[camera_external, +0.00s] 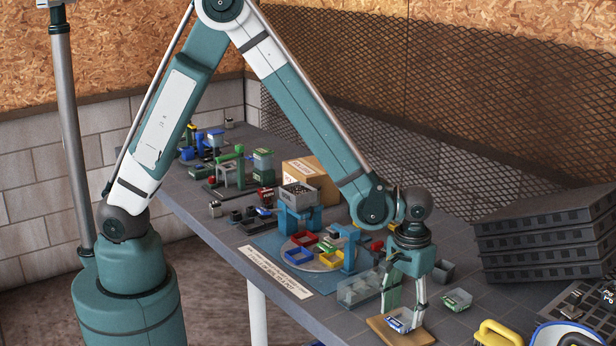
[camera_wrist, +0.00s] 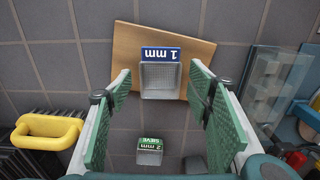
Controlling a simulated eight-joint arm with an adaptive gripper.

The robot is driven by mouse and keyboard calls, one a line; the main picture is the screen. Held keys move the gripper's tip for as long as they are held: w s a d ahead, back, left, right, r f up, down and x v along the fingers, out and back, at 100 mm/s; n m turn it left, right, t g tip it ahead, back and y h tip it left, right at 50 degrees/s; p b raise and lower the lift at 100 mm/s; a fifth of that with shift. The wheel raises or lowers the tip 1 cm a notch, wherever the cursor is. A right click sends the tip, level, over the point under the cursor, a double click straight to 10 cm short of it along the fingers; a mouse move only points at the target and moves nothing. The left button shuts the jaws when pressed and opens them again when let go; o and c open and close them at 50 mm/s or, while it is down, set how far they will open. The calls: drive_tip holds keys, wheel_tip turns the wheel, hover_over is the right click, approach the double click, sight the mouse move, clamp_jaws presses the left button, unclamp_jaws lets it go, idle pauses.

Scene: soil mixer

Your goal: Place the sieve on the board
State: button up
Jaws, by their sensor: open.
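A light wooden board (camera_wrist: 125,45) lies flat on the grey table; it also shows in the external view (camera_external: 380,328). A small mesh sieve with a blue "1 mm" label (camera_wrist: 160,75) appears to sit on the board, near its lower edge in the wrist view; it shows in the external view too (camera_external: 399,320). My gripper (camera_external: 406,305) points down over the board, open. Its green-padded fingers stand either side of the blue sieve, with visible gaps in the wrist view (camera_wrist: 160,85).
A clear box (camera_external: 358,290) stands left of the board in the external view. A blue mat (camera_external: 275,245) with a turntable of coloured trays lies behind it. A yellow handle (camera_external: 497,333) and stacked dark trays (camera_external: 545,240) are on the right.

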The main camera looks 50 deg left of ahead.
wheel_tip(320, 180, up, 10)
drive_tip(key=p, duration=0.1)
idle(0.4)
idle(0.5)
drive_tip(key=shift+a+r, duration=0.1)
drive_tip(key=a+r+t+h, duration=0.1)
drive_tip(key=a+r+t, duration=0.1)
drive_tip(key=a+r, duration=0.8)
drive_tip(key=a+r+t, duration=0.1)
drive_tip(key=a+r, duration=0.4)
drive_tip(key=a, duration=0.9)
drive_tip(key=s+a+r+t, duration=0.1)
drive_tip(key=s+a, duration=0.3)
drive_tip(key=a, duration=0.3)
drive_tip(key=s+a+r+t, duration=0.1)
drive_tip(key=s+a+r, duration=0.1)
drive_tip(key=s+a, duration=0.2)
drive_tip(key=s+a+r+t+y, duration=0.1)
drive_tip(key=s+a, duration=0.3)
drive_tip(key=a, duration=0.6)
drive_tip(key=shift+s+a+r+t, duration=0.4)
drive_tip(key=shift+r+t, duration=0.15)
drive_tip(key=shift+t, duration=0.05)
